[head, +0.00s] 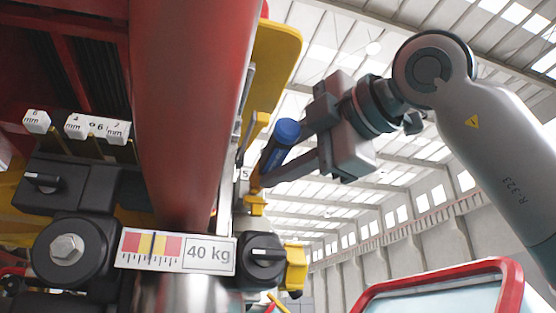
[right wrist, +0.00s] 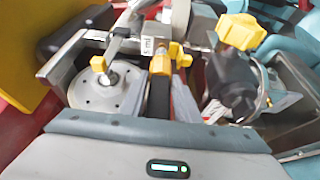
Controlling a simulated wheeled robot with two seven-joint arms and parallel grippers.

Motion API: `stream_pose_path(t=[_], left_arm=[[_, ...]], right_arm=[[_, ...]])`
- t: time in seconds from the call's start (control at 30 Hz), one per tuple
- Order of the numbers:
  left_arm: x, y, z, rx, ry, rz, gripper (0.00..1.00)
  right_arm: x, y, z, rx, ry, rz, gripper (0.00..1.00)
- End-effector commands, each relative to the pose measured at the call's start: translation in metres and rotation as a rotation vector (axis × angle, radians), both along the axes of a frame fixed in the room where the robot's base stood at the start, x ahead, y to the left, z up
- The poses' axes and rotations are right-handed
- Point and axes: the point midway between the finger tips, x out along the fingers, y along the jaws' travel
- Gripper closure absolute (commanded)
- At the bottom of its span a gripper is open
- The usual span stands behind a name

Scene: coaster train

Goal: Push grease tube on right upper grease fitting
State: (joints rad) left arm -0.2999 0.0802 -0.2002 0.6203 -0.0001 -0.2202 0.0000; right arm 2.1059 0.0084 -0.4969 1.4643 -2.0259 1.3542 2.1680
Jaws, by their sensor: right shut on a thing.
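My right gripper (head: 272,165) comes in from the right in the head view, at the side of the machine. It is shut on a narrow tube with a blue end (head: 285,131), seemingly the grease tube, held tilted. In the right wrist view a dark tube (right wrist: 158,97) lies between the fingers, with a yellow piece (right wrist: 160,65) at its far end. A yellow fitting (head: 255,205) sits just below the fingers in the head view. Whether tube and fitting touch, I cannot tell. My left gripper is not in view.
A big red cylinder (head: 180,100) stands left of the gripper. Below are a scale plate marked 40 kg (head: 208,254) and a black knob (head: 263,257). A yellow knob (right wrist: 240,31) and a round metal plate (right wrist: 105,88) flank the fingers in the wrist view.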

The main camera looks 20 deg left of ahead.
Motion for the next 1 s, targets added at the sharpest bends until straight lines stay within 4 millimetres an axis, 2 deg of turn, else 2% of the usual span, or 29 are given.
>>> stream_pose_path(t=[1.0], left_arm=[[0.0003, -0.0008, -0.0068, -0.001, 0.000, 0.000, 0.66]], right_arm=[[-0.0005, -0.0003, 0.0015, 0.002, -0.001, 0.000, 1.00]])
